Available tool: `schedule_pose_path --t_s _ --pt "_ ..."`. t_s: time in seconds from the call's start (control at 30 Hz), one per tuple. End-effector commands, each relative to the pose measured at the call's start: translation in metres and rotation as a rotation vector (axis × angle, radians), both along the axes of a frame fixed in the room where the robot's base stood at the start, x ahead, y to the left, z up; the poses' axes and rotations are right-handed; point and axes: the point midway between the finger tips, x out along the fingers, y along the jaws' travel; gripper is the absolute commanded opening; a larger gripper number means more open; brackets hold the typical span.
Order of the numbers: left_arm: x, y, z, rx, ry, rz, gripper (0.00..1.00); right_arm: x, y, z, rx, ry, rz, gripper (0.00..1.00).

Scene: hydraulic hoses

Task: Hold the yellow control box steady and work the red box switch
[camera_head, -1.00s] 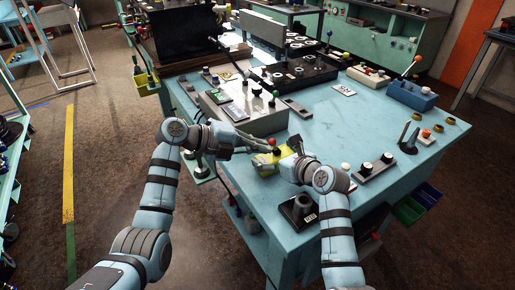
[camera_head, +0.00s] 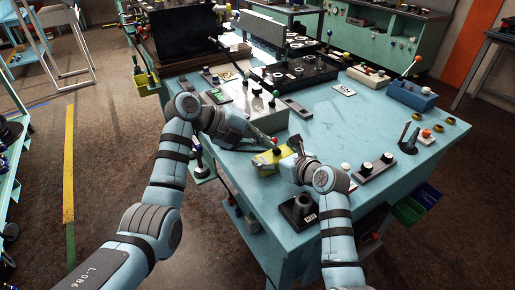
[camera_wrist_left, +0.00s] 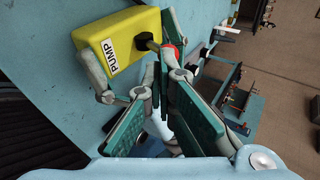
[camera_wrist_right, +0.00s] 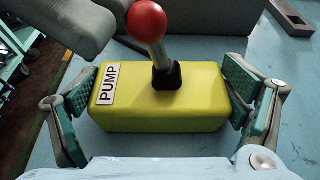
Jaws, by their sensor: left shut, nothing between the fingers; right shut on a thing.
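The yellow box (camera_head: 272,162), labelled PUMP, sits at the front edge of the blue bench. A short switch lever with a red ball knob (camera_wrist_right: 147,20) stands on its top, leaning slightly in the right wrist view. My right gripper (camera_wrist_right: 163,95) is shut on the yellow box, one finger at each end. My left gripper (camera_wrist_left: 162,78) is shut and empty, its fingertips right beside the red knob (camera_wrist_left: 179,52). The fingers partly hide the knob in the left wrist view, so I cannot tell if they touch it.
A grey control box (camera_head: 211,92) stands behind my left gripper. A flat grey block (camera_head: 297,107) lies behind the yellow box. A panel with black knobs (camera_head: 374,167) and a dark socket base (camera_head: 300,209) flank my right arm. The bench middle (camera_head: 340,125) is clear.

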Motion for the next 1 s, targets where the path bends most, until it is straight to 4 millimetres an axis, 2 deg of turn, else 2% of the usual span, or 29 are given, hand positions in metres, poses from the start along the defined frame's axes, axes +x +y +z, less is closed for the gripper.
schedule_pose_path --t_s 1.0 --pt "0.011 -0.015 0.012 0.005 0.003 0.000 0.00 0.000 0.000 -0.001 -0.001 0.003 0.001 0.60"
